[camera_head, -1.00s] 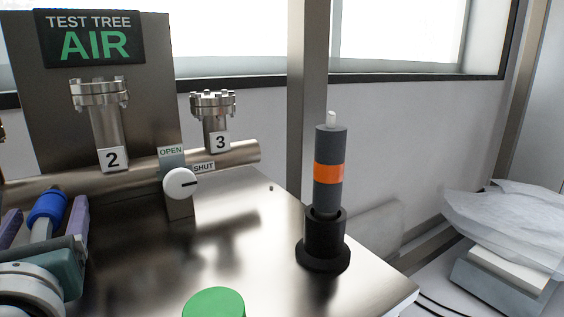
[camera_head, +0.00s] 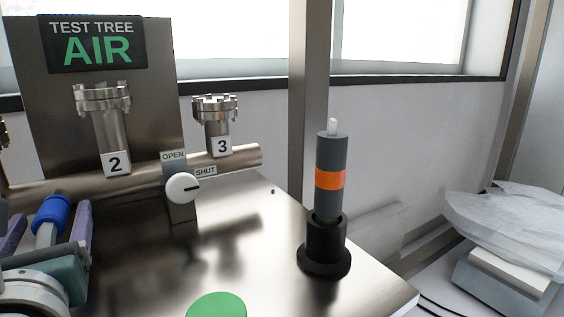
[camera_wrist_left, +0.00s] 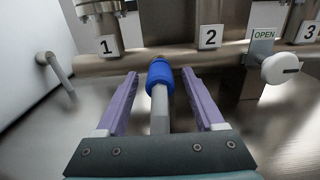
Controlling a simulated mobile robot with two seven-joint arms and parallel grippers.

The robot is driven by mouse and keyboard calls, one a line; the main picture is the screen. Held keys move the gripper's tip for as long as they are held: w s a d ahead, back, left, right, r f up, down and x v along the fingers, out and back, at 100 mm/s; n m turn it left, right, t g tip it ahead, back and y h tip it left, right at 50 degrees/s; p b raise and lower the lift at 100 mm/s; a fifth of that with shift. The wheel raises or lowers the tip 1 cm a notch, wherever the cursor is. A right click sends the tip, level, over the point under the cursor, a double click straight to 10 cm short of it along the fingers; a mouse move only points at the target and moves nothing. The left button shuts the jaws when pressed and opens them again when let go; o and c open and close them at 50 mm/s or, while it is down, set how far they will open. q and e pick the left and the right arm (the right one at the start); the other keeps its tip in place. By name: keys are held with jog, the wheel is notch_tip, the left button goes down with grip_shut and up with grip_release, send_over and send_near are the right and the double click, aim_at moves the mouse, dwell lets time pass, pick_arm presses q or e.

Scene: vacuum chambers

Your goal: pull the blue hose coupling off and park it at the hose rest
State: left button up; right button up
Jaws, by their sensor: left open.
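The blue hose coupling (camera_head: 53,214) is a blue collar on a grey stem at the left edge of the head view. In the left wrist view, the coupling (camera_wrist_left: 160,75) points at the steel manifold pipe (camera_wrist_left: 120,66) between ports 1 and 2; its far end meets or lies close to the pipe. My left gripper (camera_head: 48,217) is open. Its purple fingers stand either side of the coupling and stem, with a visible gap on both sides in the wrist view. I cannot identify the hose rest for certain. My right gripper is not in view.
A white knob (camera_head: 182,188) between OPEN and SHUT labels stands right of port 2. A grey cylinder with an orange band (camera_head: 329,180) stands in a black holder (camera_head: 325,247). A green disc (camera_head: 216,306) is at the front. A bent grey post (camera_wrist_left: 54,70) stands left of port 1.

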aim_at(48, 229)
pick_arm(q)
grip_shut()
dwell(0.6)
jog(key=shift+d+r, duration=0.1)
dwell(0.9)
jog(key=shift+p+v, duration=0.55)
jog(key=shift+v, duration=2.4)
